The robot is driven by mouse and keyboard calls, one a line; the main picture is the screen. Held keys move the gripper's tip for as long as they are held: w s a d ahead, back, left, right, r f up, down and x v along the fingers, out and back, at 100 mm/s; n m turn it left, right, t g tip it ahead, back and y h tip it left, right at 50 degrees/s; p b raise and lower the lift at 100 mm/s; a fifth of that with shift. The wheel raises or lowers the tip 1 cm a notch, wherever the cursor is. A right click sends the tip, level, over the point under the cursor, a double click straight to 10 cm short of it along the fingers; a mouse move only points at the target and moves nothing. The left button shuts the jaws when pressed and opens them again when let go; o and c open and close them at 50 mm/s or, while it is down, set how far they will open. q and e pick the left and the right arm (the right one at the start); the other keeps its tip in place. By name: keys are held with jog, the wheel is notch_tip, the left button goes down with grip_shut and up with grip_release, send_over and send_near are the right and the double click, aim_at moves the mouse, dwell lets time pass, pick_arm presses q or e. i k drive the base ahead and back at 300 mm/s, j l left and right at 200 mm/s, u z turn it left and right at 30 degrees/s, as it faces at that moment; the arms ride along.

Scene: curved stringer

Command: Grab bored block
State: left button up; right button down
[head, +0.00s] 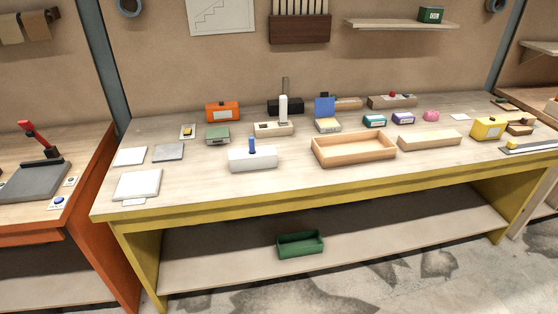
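I cannot tell for certain which thing is the bored block. A white block (253,159) sits near the front edge of the yellow-edged workbench (210,178), with a blue peg (252,145) upright on it. Behind it, a beige block (274,130) has dark openings in its top and a white upright piece (283,110). A long pale wooden block (430,140) lies right of the wooden tray, with no hole that I can make out. A brown block (392,102) with a small red part stands at the back. Neither of my grippers is in view.
An empty wooden tray (353,161) sits mid-bench. An orange box (222,111), a green box (217,134), a yellow box (488,128) and pale slabs (137,185) stand around. A green bin (300,244) is on the lower shelf. Bare bench surface runs along the front.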

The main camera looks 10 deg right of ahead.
aim_at(265, 157)
jog(key=i+l+z, duration=0.2)
jog(key=i, duration=0.3)
jog(key=i+z, duration=0.2)
jog(key=i, duration=0.3)
